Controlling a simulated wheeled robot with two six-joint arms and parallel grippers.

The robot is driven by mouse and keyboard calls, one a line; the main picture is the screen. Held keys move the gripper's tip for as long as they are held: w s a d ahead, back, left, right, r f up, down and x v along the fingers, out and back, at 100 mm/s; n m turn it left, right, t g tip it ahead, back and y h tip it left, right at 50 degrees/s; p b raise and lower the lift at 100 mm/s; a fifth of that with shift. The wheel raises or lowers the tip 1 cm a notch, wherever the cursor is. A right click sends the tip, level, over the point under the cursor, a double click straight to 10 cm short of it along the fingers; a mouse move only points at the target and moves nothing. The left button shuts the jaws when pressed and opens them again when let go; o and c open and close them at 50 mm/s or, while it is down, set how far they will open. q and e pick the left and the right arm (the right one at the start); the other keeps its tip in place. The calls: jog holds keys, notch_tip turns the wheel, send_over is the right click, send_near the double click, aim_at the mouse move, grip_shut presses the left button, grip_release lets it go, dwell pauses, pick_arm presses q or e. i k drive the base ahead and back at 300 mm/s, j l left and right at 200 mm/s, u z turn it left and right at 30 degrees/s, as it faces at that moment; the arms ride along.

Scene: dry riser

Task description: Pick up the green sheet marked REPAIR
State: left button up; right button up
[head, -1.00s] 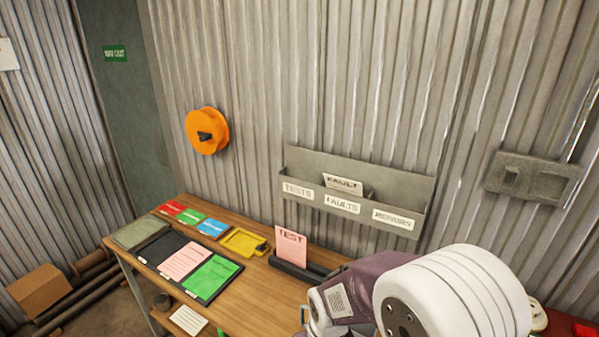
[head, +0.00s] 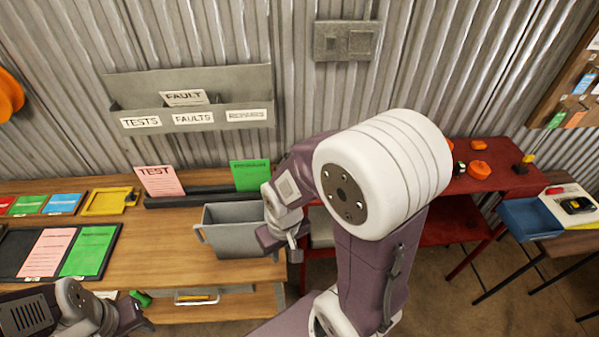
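A green sheet (head: 250,175) stands upright at the right end of the dark slotted rack (head: 190,200); its heading is too small to read surely. A second green sheet (head: 88,250) lies flat on the right of the black board (head: 15,262), its print also unreadable. My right gripper (head: 283,243) is at the right side of the grey bin (head: 240,240), below and right of the standing green sheet; its fingers are partly hidden by its own arm. My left gripper (head: 138,318) is low at the bottom left, below the flat green sheet; its fingers are unclear.
A pink TEST sheet (head: 160,181) stands in the rack's left part. Another pink sheet (head: 50,252) lies on the board. The wall holder (head: 190,105) has TESTS, FAULTS and REPAIRS labels and holds a FAULT sheet. A red table (head: 500,180) stands at the right.

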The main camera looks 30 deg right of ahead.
aim_at(249, 176)
jog(key=z, duration=0.75)
